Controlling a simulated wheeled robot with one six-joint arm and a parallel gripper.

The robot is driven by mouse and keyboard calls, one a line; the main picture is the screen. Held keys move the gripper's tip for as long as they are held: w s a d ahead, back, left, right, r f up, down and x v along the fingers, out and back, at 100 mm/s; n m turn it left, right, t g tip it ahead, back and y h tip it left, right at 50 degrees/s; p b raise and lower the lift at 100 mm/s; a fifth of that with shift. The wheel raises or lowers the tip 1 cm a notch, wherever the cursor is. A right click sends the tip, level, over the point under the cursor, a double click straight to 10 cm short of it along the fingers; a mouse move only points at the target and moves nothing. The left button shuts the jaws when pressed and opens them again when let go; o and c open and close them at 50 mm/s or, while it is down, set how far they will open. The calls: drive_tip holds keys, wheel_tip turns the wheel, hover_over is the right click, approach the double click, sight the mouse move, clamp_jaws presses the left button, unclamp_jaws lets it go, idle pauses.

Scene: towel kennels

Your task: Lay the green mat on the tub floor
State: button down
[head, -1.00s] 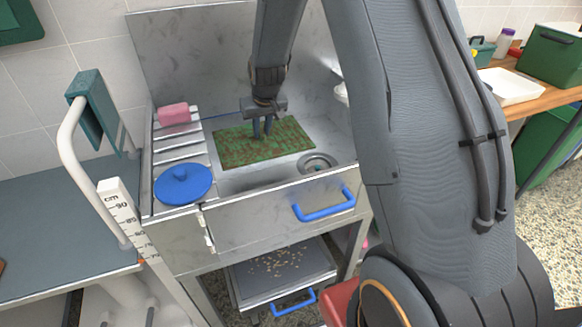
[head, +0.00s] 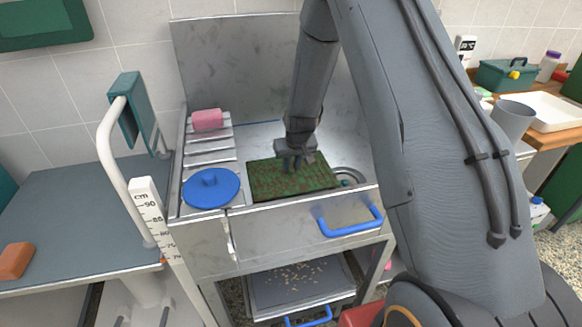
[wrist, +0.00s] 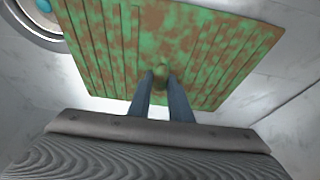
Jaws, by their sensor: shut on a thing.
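The green mat (head: 268,186), mottled with brown, is flat and level inside the metal tub (head: 268,218). My gripper (head: 294,165) is above the mat's middle, pointing down. In the wrist view the mat (wrist: 110,45) fills the upper middle, and my gripper (wrist: 161,78) is shut on a small knob at its middle. The tub floor shows around the mat in the wrist view, and the round drain (wrist: 35,18) is at the upper left. I cannot tell whether the mat touches the floor.
A blue handle (head: 350,222) is on the tub's front. A grey table (head: 60,215) with a white rail stands at left.

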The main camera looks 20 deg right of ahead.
drive_tip(key=shift+f, duration=0.35)
drive_tip(key=shift+f, duration=0.15)
drive_tip(key=c, duration=1.6)
unclamp_jaws()
drive_tip(key=shift+r, duration=0.3)
drive_tip(key=b+v, duration=0.1)
drive_tip(key=v, duration=1)
drive_tip(key=shift+s+r, duration=0.25)
drive_tip(key=shift+r, duration=0.05)
